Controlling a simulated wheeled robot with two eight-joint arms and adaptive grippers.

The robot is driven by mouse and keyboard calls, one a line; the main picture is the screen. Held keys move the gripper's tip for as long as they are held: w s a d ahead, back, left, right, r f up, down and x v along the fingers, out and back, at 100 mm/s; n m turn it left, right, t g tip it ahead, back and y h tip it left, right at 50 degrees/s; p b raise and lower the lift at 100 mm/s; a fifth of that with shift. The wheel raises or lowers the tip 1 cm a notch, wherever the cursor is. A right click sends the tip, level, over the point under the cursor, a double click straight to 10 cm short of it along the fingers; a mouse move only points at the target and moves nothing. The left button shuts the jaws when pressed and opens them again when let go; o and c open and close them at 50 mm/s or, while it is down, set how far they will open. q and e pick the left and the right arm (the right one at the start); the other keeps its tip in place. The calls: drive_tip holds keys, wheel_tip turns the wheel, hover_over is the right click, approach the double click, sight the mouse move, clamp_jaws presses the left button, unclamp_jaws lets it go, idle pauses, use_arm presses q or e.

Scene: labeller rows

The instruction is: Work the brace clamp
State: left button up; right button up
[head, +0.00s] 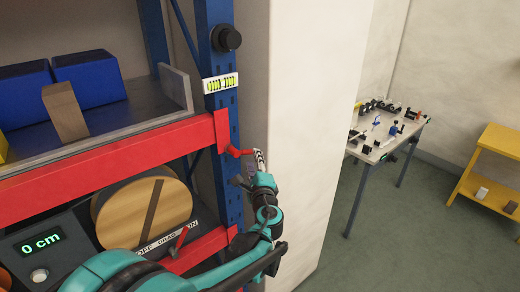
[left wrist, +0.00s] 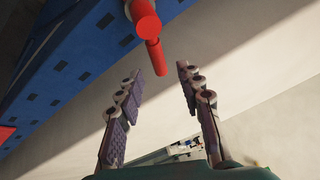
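A red lever (head: 236,151) sticks out from the blue rack post at the end of the upper red beam; I take it as the brace clamp's handle. In the left wrist view the lever (left wrist: 156,57) shows as a short red rod hanging from a thicker red round part (left wrist: 146,22). My left gripper (head: 258,160) is just right of the lever's end in the head view. In the left wrist view the left gripper (left wrist: 160,76) is open, its two fingers apart, with the rod's end just beyond the gap between the fingertips. My right gripper is not in view.
The blue post (head: 219,110) carries a spirit level (head: 221,83) and a black knob (head: 227,38). Below stand a wooden disc (head: 142,212), a small red switch lever (head: 181,239) and a display reading 0 cm (head: 41,242). A pale wall stands close right of the post.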

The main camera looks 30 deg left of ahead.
sight(251, 152)
use_arm(q)
drive_tip(key=x, duration=0.6)
drive_tip(key=shift+s, duration=0.1)
clamp_jaws()
